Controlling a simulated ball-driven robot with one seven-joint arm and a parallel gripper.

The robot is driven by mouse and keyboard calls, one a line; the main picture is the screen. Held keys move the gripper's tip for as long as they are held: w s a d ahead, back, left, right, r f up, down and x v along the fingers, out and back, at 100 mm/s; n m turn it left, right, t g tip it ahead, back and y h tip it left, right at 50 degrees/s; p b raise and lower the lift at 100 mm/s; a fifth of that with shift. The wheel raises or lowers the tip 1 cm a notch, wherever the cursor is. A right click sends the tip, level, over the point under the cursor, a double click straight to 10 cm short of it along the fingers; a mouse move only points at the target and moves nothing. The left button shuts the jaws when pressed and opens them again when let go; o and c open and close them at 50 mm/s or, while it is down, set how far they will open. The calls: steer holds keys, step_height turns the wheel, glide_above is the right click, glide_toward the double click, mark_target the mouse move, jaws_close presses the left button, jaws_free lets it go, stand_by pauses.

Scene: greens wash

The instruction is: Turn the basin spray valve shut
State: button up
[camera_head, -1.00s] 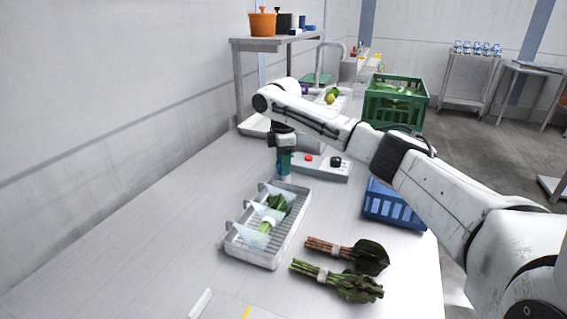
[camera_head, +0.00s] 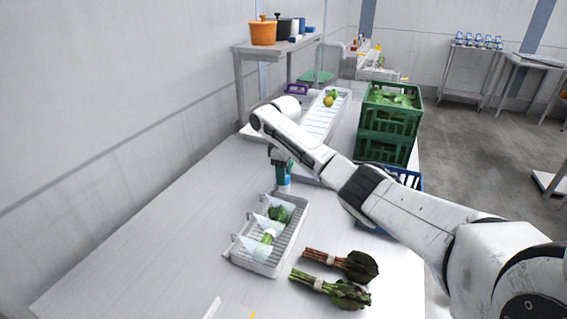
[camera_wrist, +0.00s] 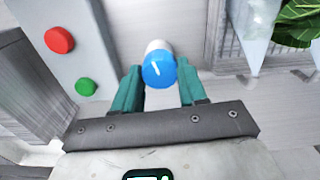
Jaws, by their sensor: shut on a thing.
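The blue valve knob (camera_wrist: 158,70), with a white line on its face and a pale round body behind it, shows in the wrist view. My gripper (camera_wrist: 160,80) has a green finger on each side of this knob and is shut on it. The white line on the knob is tilted. In the head view my gripper (camera_head: 284,170) points down just behind the wash basin (camera_head: 256,267), with a bit of blue (camera_head: 284,184) at its fingertips. The basin holds bundled greens (camera_head: 279,214) between clear dividers. Spray cannot be made out.
A panel with a red button (camera_wrist: 59,39) and a green button (camera_wrist: 86,87) lies beside the knob. Two leafy bundles (camera_head: 342,263) (camera_head: 330,289) lie right of the basin. Stacked green crates (camera_head: 388,121) and a blue crate (camera_head: 409,179) stand beyond. The table's left front is clear.

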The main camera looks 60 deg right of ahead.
steer(key=m+p, duration=0.4)
steer(key=m, duration=0.2)
steer(key=shift+r+m, duration=0.1)
steer(key=shift+m, duration=0.2)
steer(key=m+p, duration=0.2)
steer(key=m, duration=0.3)
steer(key=shift+m, duration=0.4)
steer(key=o, duration=1.1)
steer(key=shift+c, duration=0.2)
step_height(320, 180, up, 11)
steer(key=shift+f+b, duration=0.2)
steer(key=shift+b, duration=0.15)
